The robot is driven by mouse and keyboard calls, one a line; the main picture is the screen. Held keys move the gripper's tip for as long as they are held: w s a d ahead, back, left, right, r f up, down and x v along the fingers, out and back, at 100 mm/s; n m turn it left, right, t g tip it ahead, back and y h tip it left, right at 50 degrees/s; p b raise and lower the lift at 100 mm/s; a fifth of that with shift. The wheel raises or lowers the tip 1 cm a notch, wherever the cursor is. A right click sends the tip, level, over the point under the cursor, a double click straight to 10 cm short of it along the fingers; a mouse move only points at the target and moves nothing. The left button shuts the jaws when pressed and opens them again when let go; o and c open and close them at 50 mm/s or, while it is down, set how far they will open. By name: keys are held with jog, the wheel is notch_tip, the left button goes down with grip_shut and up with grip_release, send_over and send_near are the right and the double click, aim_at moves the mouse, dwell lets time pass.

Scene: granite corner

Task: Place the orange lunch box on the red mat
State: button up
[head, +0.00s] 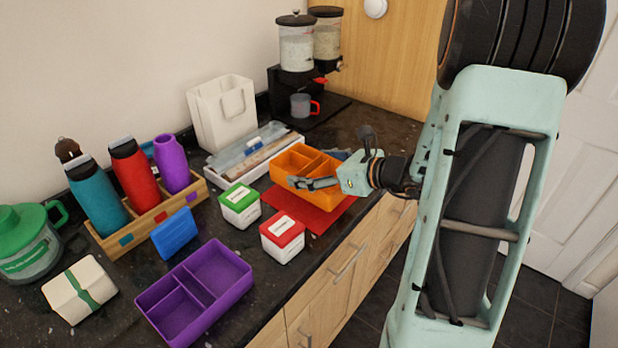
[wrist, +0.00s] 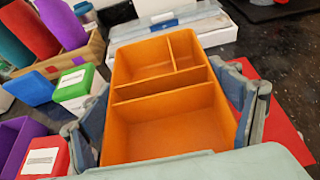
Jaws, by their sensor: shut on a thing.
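The orange lunch box (head: 296,159), an open-topped divided tray, is over the red mat (head: 308,216) in the head view. The mat shows in front of the box and to its right. In the wrist view the box (wrist: 172,122) fills the middle, with the mat (wrist: 282,128) at its right. My gripper (wrist: 166,96) is shut on the box, one finger against each side wall. In the head view my gripper (head: 322,170) reaches in from the right. Whether the box's underside touches the mat is hidden.
A green-lidded box (head: 240,205) and a red-lidded box (head: 283,238) stand left of the mat. A purple divided box (head: 222,268) lies nearer. A long white tray (head: 228,170) sits behind. The counter's front edge runs close to the mat.

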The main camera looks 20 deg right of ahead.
jog(key=shift+w+f, duration=0.5)
jog(key=shift+f, duration=1.6)
jog(key=shift+f+b, duration=0.2)
jog(key=shift+b, duration=0.25)
jog(key=o, duration=1.2)
jog(key=shift+o, duration=0.2)
